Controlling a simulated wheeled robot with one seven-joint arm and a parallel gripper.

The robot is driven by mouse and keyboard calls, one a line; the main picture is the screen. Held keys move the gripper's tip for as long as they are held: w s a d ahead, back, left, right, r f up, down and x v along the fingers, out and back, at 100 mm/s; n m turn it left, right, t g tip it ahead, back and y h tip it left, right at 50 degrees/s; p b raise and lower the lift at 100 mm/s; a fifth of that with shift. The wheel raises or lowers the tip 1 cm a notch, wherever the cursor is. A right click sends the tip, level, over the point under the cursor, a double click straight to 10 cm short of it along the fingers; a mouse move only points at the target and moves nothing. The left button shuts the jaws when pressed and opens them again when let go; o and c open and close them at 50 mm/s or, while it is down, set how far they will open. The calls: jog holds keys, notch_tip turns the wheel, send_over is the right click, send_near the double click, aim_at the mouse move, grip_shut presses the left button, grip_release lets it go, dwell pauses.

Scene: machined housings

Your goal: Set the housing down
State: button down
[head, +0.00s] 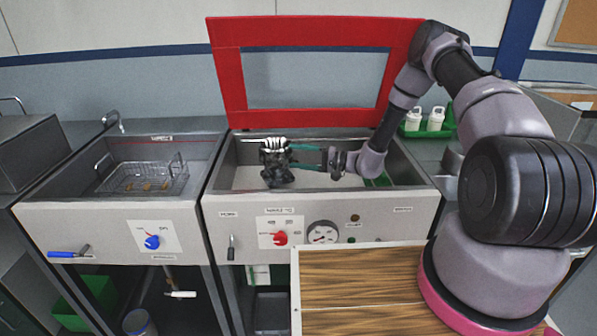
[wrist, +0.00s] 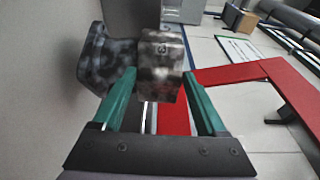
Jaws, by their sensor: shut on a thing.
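The housing (head: 275,176) is a dark, mottled metal part with a lighter top. In the head view it is inside or just above the middle basin (head: 232,153), left of centre. My gripper (head: 291,156) reaches in from the right, its teal fingers shut on the housing. In the wrist view the housing (wrist: 160,60) sits between the fingertips of my gripper (wrist: 160,85), with a darker rounded part to the left. I cannot tell whether its underside touches the basin floor.
The basin's red-framed lid (head: 222,75) stands open behind it. A left basin (head: 75,184) holds a wire basket (head: 125,180) with small brownish pieces. White bottles (head: 436,119) stand in a green tray at the right. A wooden-topped surface (head: 360,285) is in front.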

aim_at(287, 167)
jog(key=shift+f, duration=2.25)
grip_release()
jog(key=shift+f, duration=0.1)
